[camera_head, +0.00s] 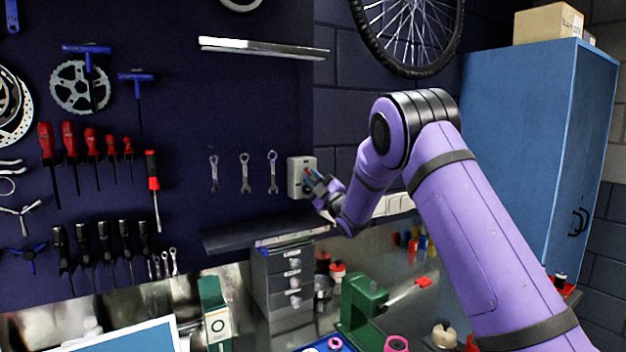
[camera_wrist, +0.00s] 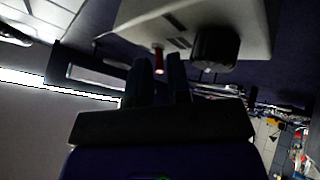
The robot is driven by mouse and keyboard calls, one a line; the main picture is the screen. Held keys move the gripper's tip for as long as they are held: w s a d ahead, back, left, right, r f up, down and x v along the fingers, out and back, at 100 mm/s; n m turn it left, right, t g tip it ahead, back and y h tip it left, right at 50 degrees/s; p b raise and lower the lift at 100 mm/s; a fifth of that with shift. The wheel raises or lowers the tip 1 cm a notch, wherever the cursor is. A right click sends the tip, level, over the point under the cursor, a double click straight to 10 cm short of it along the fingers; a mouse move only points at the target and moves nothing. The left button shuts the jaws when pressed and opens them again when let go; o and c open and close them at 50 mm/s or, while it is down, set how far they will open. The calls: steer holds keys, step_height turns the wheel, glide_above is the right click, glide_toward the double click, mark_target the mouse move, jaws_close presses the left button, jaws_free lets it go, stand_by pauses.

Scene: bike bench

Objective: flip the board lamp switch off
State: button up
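The switch box (camera_head: 296,178) is a pale grey box on the dark tool board, near its right edge. My gripper (camera_head: 310,176) is right at the box's front. In the wrist view its two dark fingers (camera_wrist: 161,68) stand a little apart, with the red lever in line with their gap; contact is unclear. The board lamp (camera_head: 262,48) is a long bar above; a bright white strip (camera_wrist: 60,85) shows in the wrist view.
A dark shelf (camera_head: 258,232) and a grey drawer unit (camera_head: 282,280) are below the box. Wrenches (camera_head: 244,173) hang to its left. A green vise-like tool (camera_head: 362,308) stands on the bench. A blue cabinet (camera_head: 525,140) is at right, a bike wheel (camera_head: 410,70) above.

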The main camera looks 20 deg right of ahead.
steer(key=shift+o, duration=1.1)
